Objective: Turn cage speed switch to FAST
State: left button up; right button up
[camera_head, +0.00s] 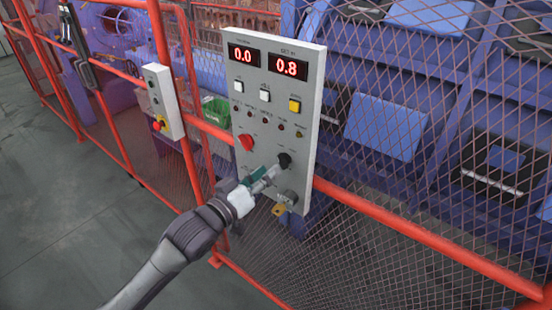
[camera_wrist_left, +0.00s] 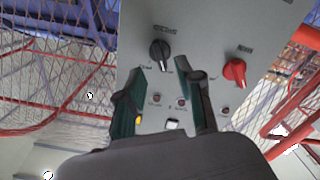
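A grey control panel (camera_head: 262,120) is mounted on the fence, with red displays reading 0.0 and 0.8. A black rotary knob (camera_head: 284,160) is at its lower right, and a red rotary knob (camera_head: 246,142) is to its left. My left gripper (camera_head: 270,174) is at the panel beside the black knob. In the left wrist view, the gripper (camera_wrist_left: 158,70) is open, and the black knob (camera_wrist_left: 160,54) shows between and just beyond its fingertips. I cannot tell whether they touch. The knob labels are too small to read. My right gripper is not in view.
White and yellow buttons (camera_head: 295,105) and several small lamps are higher on the panel. A key switch (camera_head: 287,197) is below the black knob. A smaller grey box (camera_head: 162,100) with a red button hangs left. Red rails (camera_head: 400,222) and mesh enclose the blue machine. Floor at left is clear.

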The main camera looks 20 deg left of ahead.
aim_at(279, 162)
pick_arm(q)
jog(key=shift+p+x, duration=0.45)
jog(key=shift+x, duration=1.7)
jog(key=shift+a, duration=0.1)
jog(key=shift+c, duration=0.3)
grip_shut()
